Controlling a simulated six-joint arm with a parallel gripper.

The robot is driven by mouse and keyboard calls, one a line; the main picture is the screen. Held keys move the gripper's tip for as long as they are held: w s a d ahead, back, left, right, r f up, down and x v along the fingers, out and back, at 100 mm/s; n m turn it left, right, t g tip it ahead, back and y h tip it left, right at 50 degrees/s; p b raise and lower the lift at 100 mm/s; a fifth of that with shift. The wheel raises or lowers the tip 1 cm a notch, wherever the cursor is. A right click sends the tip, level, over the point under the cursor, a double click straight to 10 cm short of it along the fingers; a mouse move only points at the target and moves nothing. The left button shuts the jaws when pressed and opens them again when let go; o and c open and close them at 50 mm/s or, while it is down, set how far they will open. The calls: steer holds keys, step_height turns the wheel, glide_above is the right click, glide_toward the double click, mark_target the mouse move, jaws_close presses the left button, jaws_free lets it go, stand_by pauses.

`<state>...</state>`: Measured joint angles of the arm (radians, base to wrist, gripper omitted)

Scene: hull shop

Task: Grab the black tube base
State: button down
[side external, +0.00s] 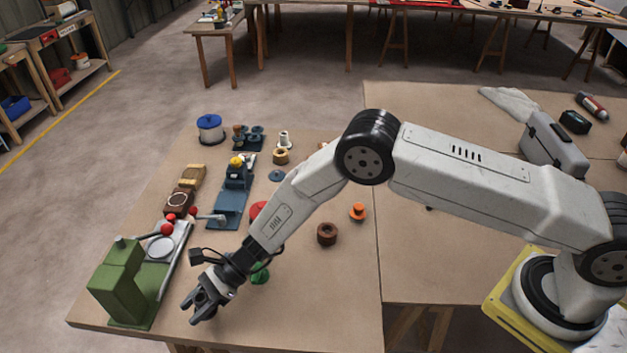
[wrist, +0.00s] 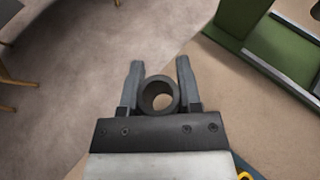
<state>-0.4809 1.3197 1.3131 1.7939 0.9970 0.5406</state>
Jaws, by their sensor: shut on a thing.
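The black tube base (wrist: 160,79) is a short dark ring with an open round hole. In the wrist view it sits between the two fingers of my gripper (wrist: 159,72), which is shut on it, with the hole facing the camera. In the side view my gripper (side external: 191,311) is low near the front edge of the table, right of the green machine. The tube base is hard to make out there against the dark fingers. I cannot tell whether it touches the table.
The green machine (side external: 117,281) stands close on the left. A green round part (side external: 260,273) lies beside my wrist. A brown ring (side external: 327,234), an orange part (side external: 357,212) and a blue-grey vise (side external: 230,204) stand further back. The table (side external: 310,310) is clear at front right.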

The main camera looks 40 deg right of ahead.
steer(key=s+d+r, duration=0.7)
steer(key=s+r, duration=0.1)
steer(key=s, duration=0.2)
steer(key=shift+s+d+r, duration=0.15)
steer(key=shift+d+r, duration=0.05)
stand_by(0.8)
